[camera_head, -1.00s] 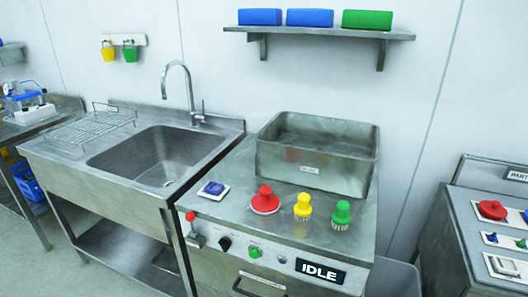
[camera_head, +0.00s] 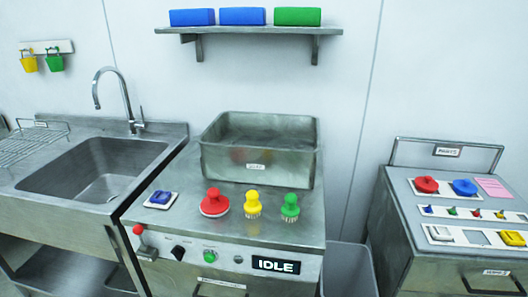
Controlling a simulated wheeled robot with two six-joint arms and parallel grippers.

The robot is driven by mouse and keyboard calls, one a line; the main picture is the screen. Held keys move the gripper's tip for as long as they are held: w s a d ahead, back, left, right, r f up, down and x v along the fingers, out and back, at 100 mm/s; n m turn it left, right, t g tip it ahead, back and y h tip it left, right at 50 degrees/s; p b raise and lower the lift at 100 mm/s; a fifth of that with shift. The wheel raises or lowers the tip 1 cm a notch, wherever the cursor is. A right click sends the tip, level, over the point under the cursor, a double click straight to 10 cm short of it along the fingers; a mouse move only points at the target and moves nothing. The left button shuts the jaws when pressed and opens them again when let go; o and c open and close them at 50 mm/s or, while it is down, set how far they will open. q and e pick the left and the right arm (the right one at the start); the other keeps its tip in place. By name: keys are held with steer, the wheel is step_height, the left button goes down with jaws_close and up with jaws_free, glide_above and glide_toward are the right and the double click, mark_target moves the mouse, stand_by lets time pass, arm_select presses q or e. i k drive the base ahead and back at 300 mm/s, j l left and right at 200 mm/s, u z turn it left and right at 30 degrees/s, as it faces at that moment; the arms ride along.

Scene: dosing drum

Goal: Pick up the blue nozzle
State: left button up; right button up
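Several small coloured pieces sit in a row on a pale strip on the parts cart at the right. The leftmost is a small blue piece (camera_head: 427,209), which looks like the blue nozzle, though it is too small to be sure. A larger blue round part (camera_head: 464,187) lies behind that row, beside a red round part (camera_head: 427,185). Neither of my grippers is in view.
The parts cart (camera_head: 405,262) stands right of the steel bench, with a grey bin (camera_head: 347,270) between them. Red, yellow and green brushes (camera_head: 253,205) stand on the bench before a metal basin (camera_head: 258,165). A display reads IDLE. The sink (camera_head: 95,172) is at left.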

mark_target(428, 209)
steer(key=l+z, duration=0.15)
steer(key=l, duration=0.35)
steer(key=i+l+z, duration=0.15)
steer(key=l, duration=0.4)
steer(key=i+l+z, duration=0.1)
steer(key=l, duration=0.4)
